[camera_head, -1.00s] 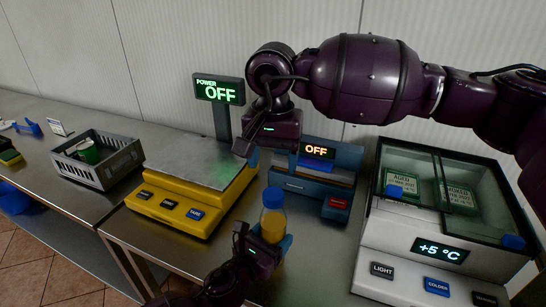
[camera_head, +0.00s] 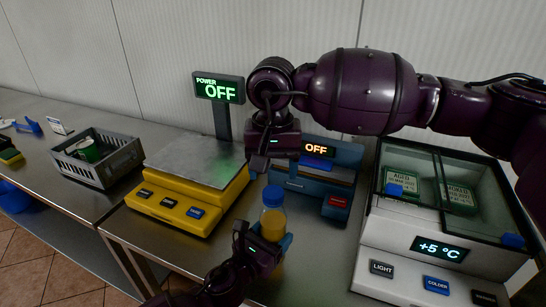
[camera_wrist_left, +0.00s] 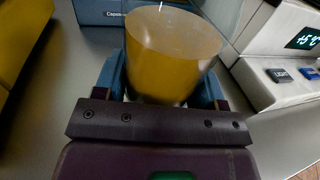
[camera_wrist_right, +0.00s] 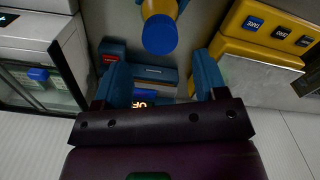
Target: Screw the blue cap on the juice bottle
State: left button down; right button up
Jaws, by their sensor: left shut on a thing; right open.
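The juice bottle (camera_head: 272,219) stands upright, with yellow-orange juice in its lower part. My left gripper (camera_head: 268,243) is shut on its lower body; in the left wrist view the juice (camera_wrist_left: 172,55) shows between the blue fingers. The blue cap (camera_head: 273,196) sits on the bottle's top; whether it is tight I cannot tell. My right gripper (camera_head: 259,170) is open and empty, pointing down above the cap and slightly to its left. In the right wrist view the cap (camera_wrist_right: 160,34) lies beyond the fingertips, not between them.
A yellow scale (camera_head: 185,190) stands left of the bottle. A blue device (camera_head: 325,185) reading OFF stands close behind it. A white cooler (camera_head: 430,235) with a glass lid is at the right. A grey crate (camera_head: 98,165) stands at the far left.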

aim_at(273, 192)
jog(key=shift+f, duration=2.8)
jog(key=shift+c, duration=0.2)
